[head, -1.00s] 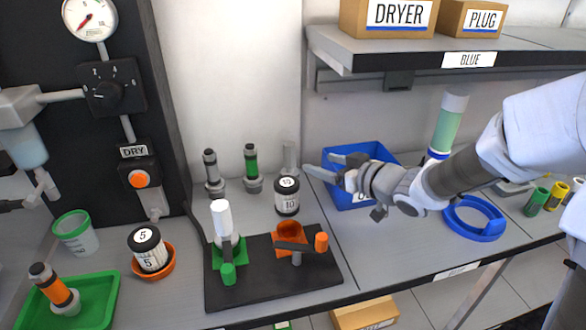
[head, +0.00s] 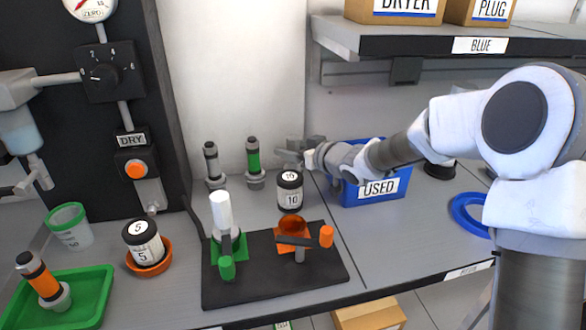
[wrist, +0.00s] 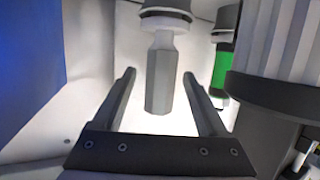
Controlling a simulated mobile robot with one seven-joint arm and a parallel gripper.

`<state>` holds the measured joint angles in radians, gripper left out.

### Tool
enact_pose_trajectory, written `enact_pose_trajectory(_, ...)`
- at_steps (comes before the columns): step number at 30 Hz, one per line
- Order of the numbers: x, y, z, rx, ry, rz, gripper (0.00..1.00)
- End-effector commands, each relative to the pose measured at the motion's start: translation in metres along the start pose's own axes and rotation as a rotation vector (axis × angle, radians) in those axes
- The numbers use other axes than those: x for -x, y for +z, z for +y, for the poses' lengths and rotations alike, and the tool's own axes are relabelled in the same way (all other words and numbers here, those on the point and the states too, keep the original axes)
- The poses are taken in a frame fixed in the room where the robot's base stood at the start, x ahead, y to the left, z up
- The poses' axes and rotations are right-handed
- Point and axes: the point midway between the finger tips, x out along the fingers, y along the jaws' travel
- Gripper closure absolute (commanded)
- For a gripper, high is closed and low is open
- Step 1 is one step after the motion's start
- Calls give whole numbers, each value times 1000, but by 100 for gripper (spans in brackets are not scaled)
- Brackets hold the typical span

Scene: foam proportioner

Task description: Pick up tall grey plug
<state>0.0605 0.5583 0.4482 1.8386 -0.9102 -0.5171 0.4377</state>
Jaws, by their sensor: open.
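The tall grey plug (wrist: 162,82) shows in the wrist view between my two fingers, with a faceted grey end, a pale neck and a dark ring. My gripper (wrist: 159,74) is open, with a visible gap on both sides of the plug. I cannot tell how deep the plug is between the fingers. In the head view my gripper (head: 288,154) is at the back of the bench, just behind the black-and-white "10" jar (head: 290,192). There the plug is mostly hidden by the gripper.
A green-banded plug (head: 253,162) and a black-and-grey plug (head: 213,165) stand to the left. The blue "USED" bin (head: 365,192) is below my arm. A dark board (head: 260,285) with green and orange fixtures lies in front. A shelf (head: 440,42) hangs above.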

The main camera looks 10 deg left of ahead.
Motion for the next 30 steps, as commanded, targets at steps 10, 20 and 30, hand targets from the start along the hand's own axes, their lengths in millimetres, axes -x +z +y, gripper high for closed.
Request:
enact_pose_trajectory(10, -3, 0, 0, 0, 0, 0, 37)
enact_pose_trajectory(20, -3, 0, 0, 0, 0, 0, 96)
enact_pose_trajectory(30, -3, -1, 0, 0, 0, 1, 100)
